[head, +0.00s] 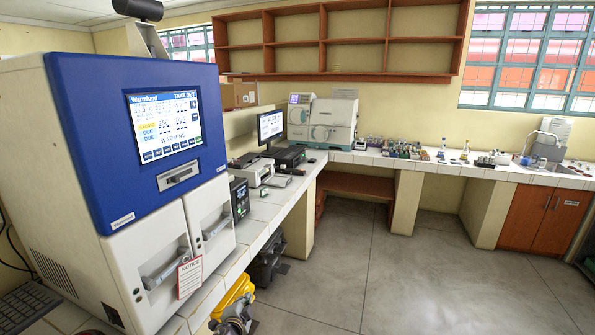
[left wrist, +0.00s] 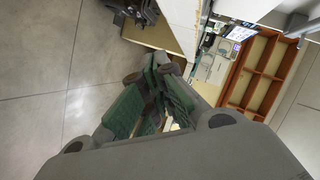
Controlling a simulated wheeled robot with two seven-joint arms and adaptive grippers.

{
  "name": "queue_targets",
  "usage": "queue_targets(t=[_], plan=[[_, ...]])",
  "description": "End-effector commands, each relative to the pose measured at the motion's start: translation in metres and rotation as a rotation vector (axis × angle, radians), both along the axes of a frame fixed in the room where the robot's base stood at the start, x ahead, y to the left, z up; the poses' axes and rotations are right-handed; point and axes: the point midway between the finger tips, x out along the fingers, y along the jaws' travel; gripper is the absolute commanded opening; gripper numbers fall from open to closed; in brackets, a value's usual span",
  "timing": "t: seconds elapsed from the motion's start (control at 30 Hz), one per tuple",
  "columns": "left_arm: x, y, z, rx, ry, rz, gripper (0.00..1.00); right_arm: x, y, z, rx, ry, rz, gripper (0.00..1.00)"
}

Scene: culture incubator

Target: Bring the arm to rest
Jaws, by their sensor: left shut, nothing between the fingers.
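My left gripper (left wrist: 150,76) shows in the left wrist view, with green pads on its grey fingers. The fingers are shut and I see nothing held between them. Open floor and the bench side lie beyond the fingertips. I cannot make out the left gripper clearly in the head view. The large blue and white incubator (head: 128,190) stands at the left of the head view, with a lit screen and two white lower doors that look shut. My right gripper is in neither view.
The white-tiled bench (head: 262,222) runs back along the left and across the far wall, carrying instruments and bottles. A yellow item (head: 232,296) and a dark item (head: 267,266) sit low beside the bench. The grey floor (head: 390,275) is clear. Wooden shelves (head: 355,40) hang empty.

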Motion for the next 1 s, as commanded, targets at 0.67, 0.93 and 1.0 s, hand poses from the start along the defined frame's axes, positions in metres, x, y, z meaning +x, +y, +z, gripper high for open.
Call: queue_targets(t=[0.67,0.93,1.0], plan=[[-0.117,0.073,-0.266,-0.430,0.407,0.228,0.00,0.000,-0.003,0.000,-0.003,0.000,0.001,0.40],[-0.207,0.094,-0.350,-0.520,0.550,0.365,0.00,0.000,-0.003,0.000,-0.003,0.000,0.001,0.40],[-0.233,0.099,-0.369,-0.535,0.589,0.402,0.00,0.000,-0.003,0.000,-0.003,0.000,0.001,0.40]])
